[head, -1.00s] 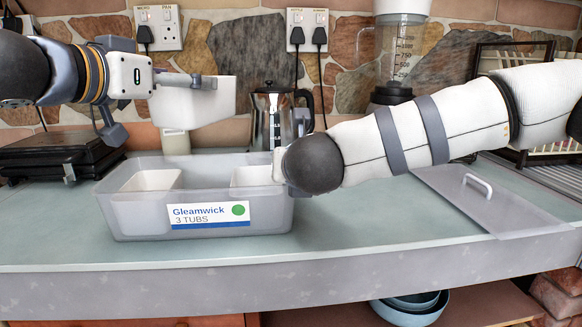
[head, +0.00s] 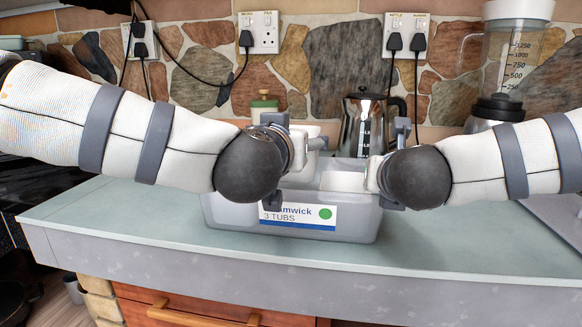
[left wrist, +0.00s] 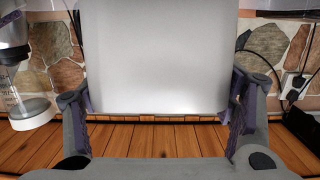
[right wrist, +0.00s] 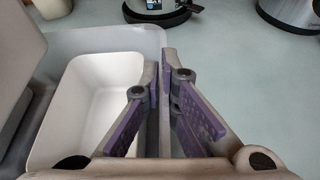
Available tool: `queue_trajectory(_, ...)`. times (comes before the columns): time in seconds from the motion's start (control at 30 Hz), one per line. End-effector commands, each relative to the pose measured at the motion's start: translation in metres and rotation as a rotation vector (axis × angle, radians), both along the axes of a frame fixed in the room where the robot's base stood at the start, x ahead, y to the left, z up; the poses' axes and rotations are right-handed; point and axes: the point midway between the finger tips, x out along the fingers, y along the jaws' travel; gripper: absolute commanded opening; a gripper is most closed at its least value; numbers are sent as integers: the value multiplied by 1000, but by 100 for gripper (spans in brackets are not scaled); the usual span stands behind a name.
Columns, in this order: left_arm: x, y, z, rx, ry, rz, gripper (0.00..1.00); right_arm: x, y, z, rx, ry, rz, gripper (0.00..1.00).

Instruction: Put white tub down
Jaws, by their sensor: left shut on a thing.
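A white tub (left wrist: 155,60) fills the space between the fingers of my left gripper (left wrist: 155,105), which is shut on it. In the head view this tub (head: 312,142) is mostly hidden behind my left wrist, over or at the grey crate (head: 225,213); I cannot tell whether it touches the crate. Another white tub (head: 342,181) sits inside the crate at the right; it shows empty in the right wrist view (right wrist: 95,110). My right gripper (right wrist: 163,68) has its fingers close together on either side of the crate's right wall, shut on it.
The pale counter (head: 130,205) is clear left of the crate.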

Motion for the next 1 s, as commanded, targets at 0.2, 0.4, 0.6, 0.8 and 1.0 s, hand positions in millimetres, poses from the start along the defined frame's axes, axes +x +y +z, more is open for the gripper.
queue_trajectory(0.2, 0, 0, -33, 0, 2, -1, 51, 0, 0, 0, 0, 0, 0, 0)
queue_trajectory(0.4, 0, 0, -32, 1, 1, -1, 51, 0, 0, 0, 0, 0, 0, 0)
queue_trajectory(0.6, 0, 0, -38, 2, 2, -1, 51, 0, 0, 0, 0, 0, 0, 0)
queue_trajectory(0.8, 0, 0, -44, 2, 3, -1, 51, 0, 0, 0, 0, 0, -1, 0)
queue_trajectory(1.0, 0, 0, -44, 2, 2, -1, 97, 0, 0, 0, 0, 0, -1, 0)
